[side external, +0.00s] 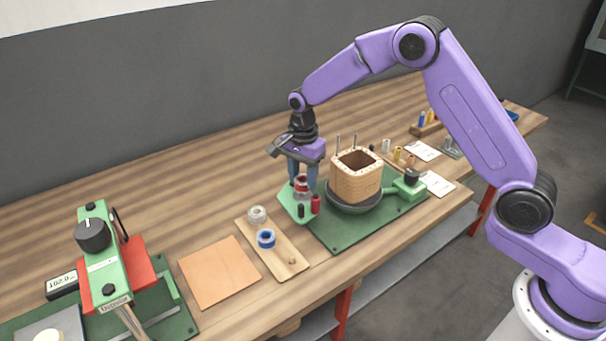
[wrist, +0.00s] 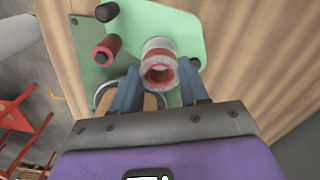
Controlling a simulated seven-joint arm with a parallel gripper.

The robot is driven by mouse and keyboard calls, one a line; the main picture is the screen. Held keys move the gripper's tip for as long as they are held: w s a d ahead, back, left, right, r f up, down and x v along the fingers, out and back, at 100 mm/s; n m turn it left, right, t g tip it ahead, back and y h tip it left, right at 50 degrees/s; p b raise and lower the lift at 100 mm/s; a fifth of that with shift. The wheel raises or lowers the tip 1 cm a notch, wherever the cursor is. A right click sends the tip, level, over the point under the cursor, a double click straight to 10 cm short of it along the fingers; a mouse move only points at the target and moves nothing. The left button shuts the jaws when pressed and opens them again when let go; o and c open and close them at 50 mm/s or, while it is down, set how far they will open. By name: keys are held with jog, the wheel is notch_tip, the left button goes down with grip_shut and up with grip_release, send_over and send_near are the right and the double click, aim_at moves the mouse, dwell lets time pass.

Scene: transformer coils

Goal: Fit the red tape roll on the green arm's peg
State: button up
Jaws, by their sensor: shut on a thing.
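The red tape roll (side external: 301,183), red with a pale whitish band, is between the fingers of my gripper (side external: 304,182), which is shut on it. In the wrist view the roll (wrist: 159,55) shows its open ring end between the two blue fingers of my gripper (wrist: 160,78). The green arm (side external: 291,200) lies directly below the roll, and it also shows behind the roll in the wrist view (wrist: 186,28). The roll hides the peg, so I cannot tell whether the roll is around it or just above it.
The green arm also carries a red roller (side external: 316,204) and a black knob (side external: 300,211). The wound coil (side external: 355,180) stands close on the right. A wooden board (side external: 284,248) holds a white roll (side external: 257,214) and a blue roll (side external: 266,238). A tan sheet (side external: 219,272) lies left.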

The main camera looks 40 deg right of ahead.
jog(key=shift+f, duration=1.1)
dwell(0.3)
jog(key=o, duration=1.5)
jog(key=shift+r, duration=2.5)
